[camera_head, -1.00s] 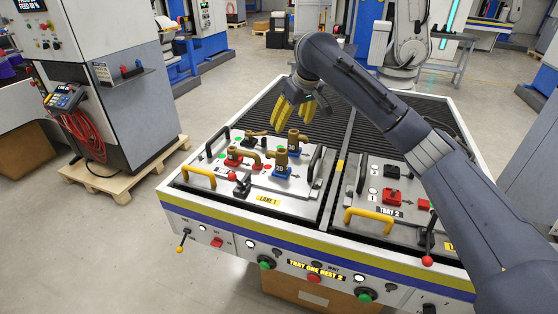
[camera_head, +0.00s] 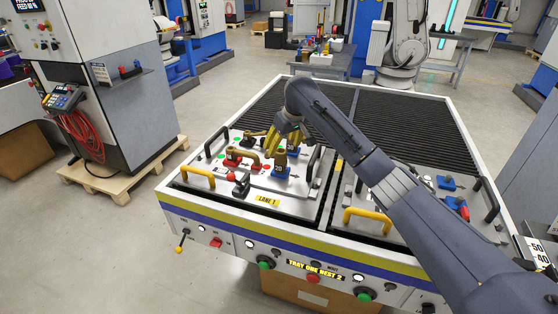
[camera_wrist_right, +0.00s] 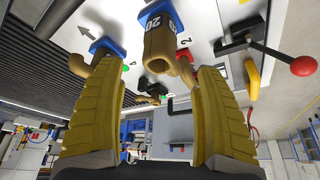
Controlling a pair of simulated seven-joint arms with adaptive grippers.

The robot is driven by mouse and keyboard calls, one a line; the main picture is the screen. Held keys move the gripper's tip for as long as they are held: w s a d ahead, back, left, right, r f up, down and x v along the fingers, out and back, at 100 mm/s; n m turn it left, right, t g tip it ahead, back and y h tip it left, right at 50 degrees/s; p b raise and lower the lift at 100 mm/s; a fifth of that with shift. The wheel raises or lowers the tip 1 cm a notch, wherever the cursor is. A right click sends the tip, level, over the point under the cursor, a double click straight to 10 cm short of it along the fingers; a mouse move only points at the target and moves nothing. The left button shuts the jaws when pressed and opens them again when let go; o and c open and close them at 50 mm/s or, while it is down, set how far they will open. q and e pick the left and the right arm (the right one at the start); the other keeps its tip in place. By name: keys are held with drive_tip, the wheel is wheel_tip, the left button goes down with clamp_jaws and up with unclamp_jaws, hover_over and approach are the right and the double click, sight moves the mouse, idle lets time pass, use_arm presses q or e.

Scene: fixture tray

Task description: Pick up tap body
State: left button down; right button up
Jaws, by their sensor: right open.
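A brown tap body (camera_head: 280,160) stands upright on a blue nest (camera_head: 280,172) in the Lane 1 tray (camera_head: 228,192). In the right wrist view this tap body (camera_wrist_right: 159,45) seems to be the one by the "20" mark, near the right finger. Another tap body (camera_wrist_right: 82,66) shows by the left finger. A brown tap (camera_head: 247,157) lies by the red nest (camera_head: 233,159). My right gripper (camera_head: 272,148) is open and low over the tray, just behind the front blue nest; its fingers (camera_wrist_right: 160,72) hold nothing. It partly hides the rear parts. My left gripper is out of view.
Black handles (camera_head: 314,162) and yellow handles (camera_head: 197,175) rise from the tray edges. A black clamp (camera_head: 239,183) stands at the tray front. A second tray (camera_head: 358,202) lies to the right, partly behind my arm. The dark slatted bed (camera_head: 410,125) behind is clear.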

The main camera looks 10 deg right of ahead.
sight(280, 151)
drive_tip(key=shift+x, duration=2)
drive_tip(key=shift+o, duration=0.2)
drive_tip(key=shift+d, duration=0.1)
clamp_jaws()
